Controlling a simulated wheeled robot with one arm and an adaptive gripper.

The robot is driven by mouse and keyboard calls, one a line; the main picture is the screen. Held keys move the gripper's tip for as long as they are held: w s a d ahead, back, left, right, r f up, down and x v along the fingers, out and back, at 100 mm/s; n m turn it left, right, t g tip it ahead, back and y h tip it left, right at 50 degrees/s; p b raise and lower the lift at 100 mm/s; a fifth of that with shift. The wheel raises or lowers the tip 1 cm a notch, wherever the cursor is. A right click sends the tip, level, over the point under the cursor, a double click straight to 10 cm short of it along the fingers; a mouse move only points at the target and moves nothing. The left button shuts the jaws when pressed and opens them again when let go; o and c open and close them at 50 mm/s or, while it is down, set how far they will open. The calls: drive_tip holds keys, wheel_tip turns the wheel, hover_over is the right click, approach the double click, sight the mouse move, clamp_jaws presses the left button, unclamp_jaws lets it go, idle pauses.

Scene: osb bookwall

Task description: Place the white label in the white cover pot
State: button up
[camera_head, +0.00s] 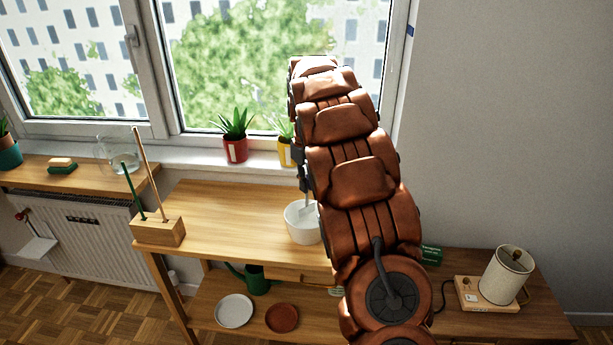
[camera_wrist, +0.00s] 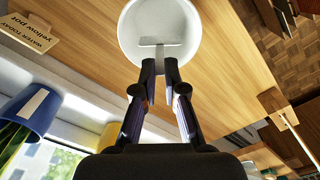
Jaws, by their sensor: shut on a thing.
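The white cover pot (camera_head: 302,228) stands on the upper wooden bench, partly hidden by my arm. In the wrist view its round mouth (camera_wrist: 190,18) lies just beyond my fingertips. My gripper (camera_wrist: 161,66) is shut on the white label (camera_wrist: 151,41), a T-shaped piece with its wide end away from my fingers. The label overlaps the pot's open mouth. In the head view the label (camera_head: 306,207) shows at the pot's rim. How deep it sits, and whether it touches the pot, I cannot tell. My fingers are hidden behind my arm in the head view.
A wooden block (camera_head: 158,231) with upright sticks stands left of the pot. Red (camera_head: 235,149) and yellow (camera_head: 285,152) pots stand on the sill. The wrist view shows a blue pot (camera_wrist: 35,108) and a wooden sign (camera_wrist: 28,34). The bench between block and pot is clear.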

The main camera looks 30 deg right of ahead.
drive_tip(key=shift+f, duration=0.8)
drive_tip(key=o, duration=0.7)
drive_tip(key=shift+r, duration=0.15)
drive_tip(key=shift+r+p, duration=0.85)
drive_tip(key=shift+r, duration=2.5)
